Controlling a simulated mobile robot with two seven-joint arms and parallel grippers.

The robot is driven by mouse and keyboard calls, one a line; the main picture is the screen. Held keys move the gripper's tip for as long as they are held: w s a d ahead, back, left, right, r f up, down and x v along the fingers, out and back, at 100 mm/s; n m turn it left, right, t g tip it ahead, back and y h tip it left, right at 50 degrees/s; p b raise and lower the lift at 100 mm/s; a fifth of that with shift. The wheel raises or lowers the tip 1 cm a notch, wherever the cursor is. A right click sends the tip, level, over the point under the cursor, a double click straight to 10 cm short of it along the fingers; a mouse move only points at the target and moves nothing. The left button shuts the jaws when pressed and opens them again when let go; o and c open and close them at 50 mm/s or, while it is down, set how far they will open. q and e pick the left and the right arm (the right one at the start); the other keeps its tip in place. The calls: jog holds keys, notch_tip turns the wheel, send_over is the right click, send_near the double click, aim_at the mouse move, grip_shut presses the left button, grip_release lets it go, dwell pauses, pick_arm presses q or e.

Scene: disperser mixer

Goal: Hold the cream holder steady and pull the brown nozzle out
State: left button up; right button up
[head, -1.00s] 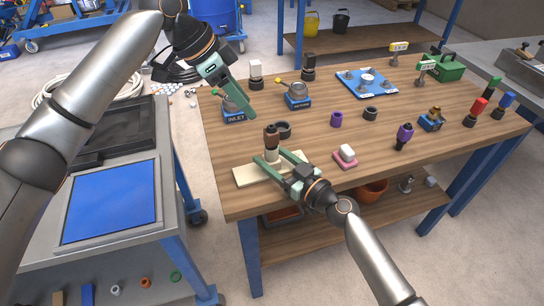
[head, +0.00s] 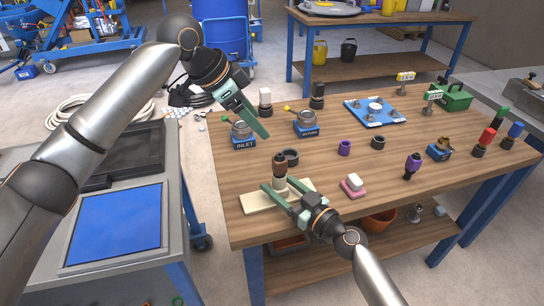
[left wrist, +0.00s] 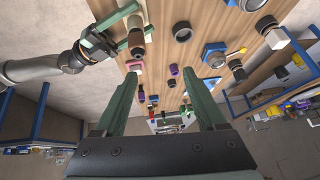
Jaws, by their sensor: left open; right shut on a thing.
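The cream holder (head: 251,203) is a flat cream base with an upright post, near the front left of the wooden table. The brown nozzle (head: 280,165) stands upright in its top; it also shows in the left wrist view (left wrist: 136,40). My right gripper (head: 282,192) is shut on the cream holder's post, below the nozzle; in the left wrist view its fingers partly hide the holder. My left gripper (head: 252,112) is open and empty, in the air above the table's left side, higher than the nozzle and apart from it. Its open fingers fill the lower left wrist view (left wrist: 168,105).
A dark ring (head: 291,156) stands just behind the nozzle. The blue INLET fitting (head: 244,140) and a second blue fitting (head: 306,126) stand farther back. A pink and white block (head: 353,186) lies to the right of the holder. A blue-topped cart (head: 115,225) stands left of the table.

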pick_arm(q)
jog(key=w+r+m+t, duration=0.1)
jog(key=w+r+t, duration=1.1)
jog(key=w+r, duration=0.3)
jog(key=s+d+r+m+g+h, duration=0.1)
jog(key=s+d+r+m+h, duration=0.35)
jog(key=r+m+h, duration=0.35)
jog(key=s+d+r+m+h, duration=0.35)
jog(key=s+m+h, duration=0.2)
jog(key=m, duration=0.45)
jog(key=s+d+f+m+g+h, duration=0.1)
jog(key=s+d+f+m+g, duration=0.4)
jog(key=m+g, duration=0.5)
jog(key=m+g+y, duration=0.3)
jog(key=m+y, duration=0.4)
jog(key=y, duration=0.9)
send_near(285, 169)
jog(key=w, duration=0.1)
jog(key=x, duration=1.1)
jog(key=shift+w+a+f, duration=0.15)
jog(key=shift+w+f, duration=0.1)
jog(key=shift+f, duration=0.15)
